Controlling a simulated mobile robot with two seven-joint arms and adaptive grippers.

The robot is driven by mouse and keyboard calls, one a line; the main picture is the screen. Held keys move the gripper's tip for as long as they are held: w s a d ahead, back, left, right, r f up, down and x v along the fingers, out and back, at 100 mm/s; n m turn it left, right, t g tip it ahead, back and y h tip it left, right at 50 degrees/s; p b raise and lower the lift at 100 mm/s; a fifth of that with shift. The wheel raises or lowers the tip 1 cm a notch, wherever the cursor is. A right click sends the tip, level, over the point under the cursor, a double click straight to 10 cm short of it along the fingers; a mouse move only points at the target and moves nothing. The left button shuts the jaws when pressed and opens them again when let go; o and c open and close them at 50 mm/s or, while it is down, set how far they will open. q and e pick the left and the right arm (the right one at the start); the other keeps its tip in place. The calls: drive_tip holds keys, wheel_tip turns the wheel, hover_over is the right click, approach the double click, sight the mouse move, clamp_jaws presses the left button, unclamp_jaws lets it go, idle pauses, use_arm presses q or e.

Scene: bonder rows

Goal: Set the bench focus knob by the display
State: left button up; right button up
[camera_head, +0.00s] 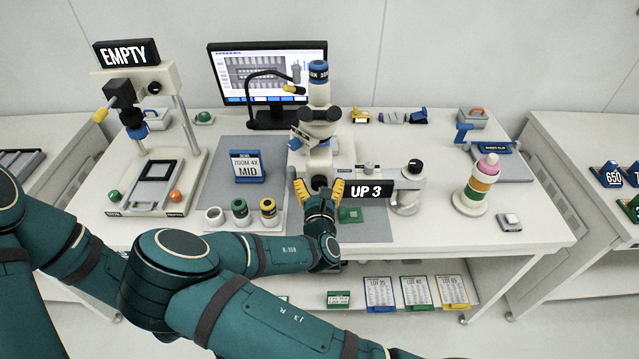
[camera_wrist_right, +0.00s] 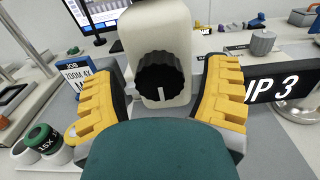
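The bench microscope (camera_head: 318,160) stands mid-table and has a black ribbed focus knob (camera_wrist_right: 160,76) on its front. In the right wrist view a white pointer line on the knob points down. The black display (camera_head: 369,191) reads UP 3 in white and shows just right of the knob; part of it also shows in the right wrist view (camera_wrist_right: 284,83). My right gripper (camera_head: 319,188) is open in front of the knob. Its yellow fingers stand on either side, with gaps to the knob. My left gripper is out of view.
A sign (camera_head: 247,166) reading ZOOM 4X MID stands left of the microscope, behind several ringed pots (camera_head: 240,212). A monitor (camera_head: 268,72) is at the back. A striped tower (camera_head: 474,187) stands at the right. The grey mat (camera_head: 375,228) has bare room near the front.

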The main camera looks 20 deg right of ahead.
drive_tip(key=c, duration=1.1)
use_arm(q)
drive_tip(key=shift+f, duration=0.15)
